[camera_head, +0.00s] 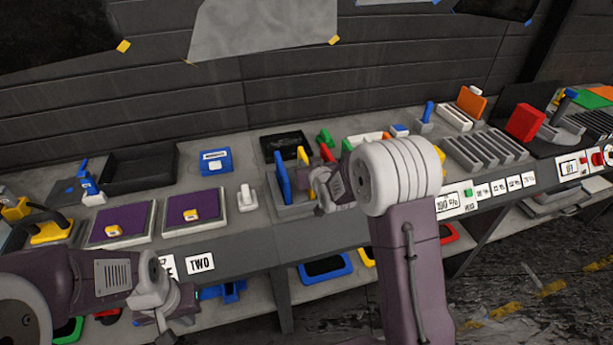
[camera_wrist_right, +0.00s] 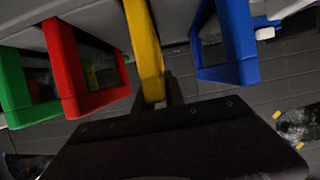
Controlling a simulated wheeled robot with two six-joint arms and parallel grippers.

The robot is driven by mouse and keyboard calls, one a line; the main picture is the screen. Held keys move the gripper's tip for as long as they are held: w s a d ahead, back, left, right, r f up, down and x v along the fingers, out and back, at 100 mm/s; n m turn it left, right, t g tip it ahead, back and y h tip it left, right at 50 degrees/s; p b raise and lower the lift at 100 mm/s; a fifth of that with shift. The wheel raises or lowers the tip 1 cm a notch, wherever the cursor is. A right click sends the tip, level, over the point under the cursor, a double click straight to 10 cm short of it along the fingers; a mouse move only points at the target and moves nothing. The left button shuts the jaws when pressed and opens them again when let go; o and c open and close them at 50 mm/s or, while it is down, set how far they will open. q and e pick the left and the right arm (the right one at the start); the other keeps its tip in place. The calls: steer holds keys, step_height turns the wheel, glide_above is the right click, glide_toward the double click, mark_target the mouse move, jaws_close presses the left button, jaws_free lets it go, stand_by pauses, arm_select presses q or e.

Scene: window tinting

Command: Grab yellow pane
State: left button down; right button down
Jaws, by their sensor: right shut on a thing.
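The yellow pane (camera_wrist_right: 146,50) stands on edge in the middle of the right wrist view, between a red pane (camera_wrist_right: 84,70) and a blue pane (camera_wrist_right: 228,45). My right gripper (camera_wrist_right: 163,95) is at the pane's edge and shut on it. In the head view the yellow pane (camera_head: 303,157) shows its top beside my right gripper (camera_head: 322,190), which hides much of the row. The blue pane (camera_head: 283,177) stands to its left there. My left gripper (camera_head: 160,318) is low at the left front, and its fingers are too unclear to read.
A green pane (camera_wrist_right: 15,85) stands beyond the red one in the wrist view. Two purple-topped pads (camera_head: 122,224) lie on the bench left of the rack. A black tray (camera_head: 140,165) lies behind them. Slotted grey racks (camera_head: 485,150) stand to the right.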

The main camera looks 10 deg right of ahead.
stand_by(0.8)
step_height(320, 180, up, 10)
steer(key=shift+f+p, duration=0.25)
steer(key=shift+p, duration=0.1)
steer(key=shift+r, duration=0.35)
